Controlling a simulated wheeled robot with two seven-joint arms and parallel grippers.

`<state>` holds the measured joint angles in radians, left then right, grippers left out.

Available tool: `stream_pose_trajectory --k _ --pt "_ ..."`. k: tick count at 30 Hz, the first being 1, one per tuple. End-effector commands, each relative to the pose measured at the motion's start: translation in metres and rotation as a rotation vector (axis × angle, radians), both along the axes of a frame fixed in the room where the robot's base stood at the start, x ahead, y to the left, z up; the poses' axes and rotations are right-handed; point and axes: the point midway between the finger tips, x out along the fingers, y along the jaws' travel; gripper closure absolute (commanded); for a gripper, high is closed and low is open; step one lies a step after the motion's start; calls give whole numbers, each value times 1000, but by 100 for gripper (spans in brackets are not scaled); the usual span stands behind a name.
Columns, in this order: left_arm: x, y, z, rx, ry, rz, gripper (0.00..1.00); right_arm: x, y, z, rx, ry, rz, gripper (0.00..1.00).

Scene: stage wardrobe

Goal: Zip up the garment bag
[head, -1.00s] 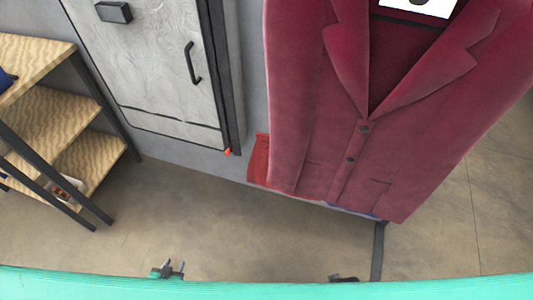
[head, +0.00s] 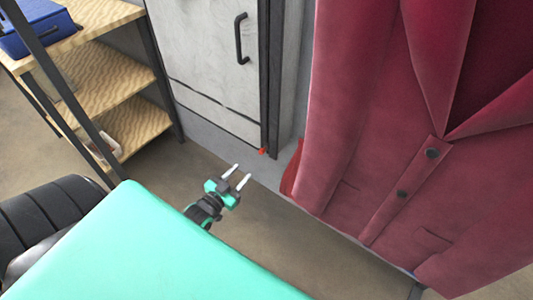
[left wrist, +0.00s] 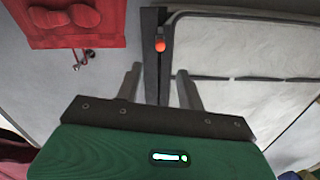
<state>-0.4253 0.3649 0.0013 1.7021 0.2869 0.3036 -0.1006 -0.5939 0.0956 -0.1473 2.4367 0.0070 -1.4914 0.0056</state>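A pale grey upright panel, probably the garment bag (head: 205,60), stands at the back in the head view, with a dark handle on its front. It also shows in the left wrist view (left wrist: 245,50). A dark strip, apparently the zip (head: 271,100), runs down its right edge. A small orange-red pull (head: 262,151) sits at the strip's lower end; the left wrist view shows the pull (left wrist: 160,45) too. My left gripper (head: 241,172) is open and empty, just short of the pull. In the left wrist view, the pull lies beyond the gap between the fingertips (left wrist: 159,72). My right gripper is out of view.
A large maroon jacket (head: 375,110) hangs close on the right. A red piece (head: 291,172) beside its lower left edge also shows in the wrist view (left wrist: 75,20). A wooden shelf unit (head: 120,75) stands left, with a blue object (head: 35,33) on top. Bare floor lies between.

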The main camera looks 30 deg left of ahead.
Motion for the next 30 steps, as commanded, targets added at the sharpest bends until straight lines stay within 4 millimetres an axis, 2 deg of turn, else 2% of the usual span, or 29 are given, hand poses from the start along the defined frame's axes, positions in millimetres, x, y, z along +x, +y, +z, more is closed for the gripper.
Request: stream_pose_trajectory --k 12,18,24,30 --pt "76 -5 0 -1 -2 0 61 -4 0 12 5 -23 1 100" --pt "104 -7 0 0 -1 0 61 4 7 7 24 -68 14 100" --pt "119 -8 0 0 1 -1 61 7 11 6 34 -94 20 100" --pt "122 -8 0 0 2 -1 61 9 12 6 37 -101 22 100"
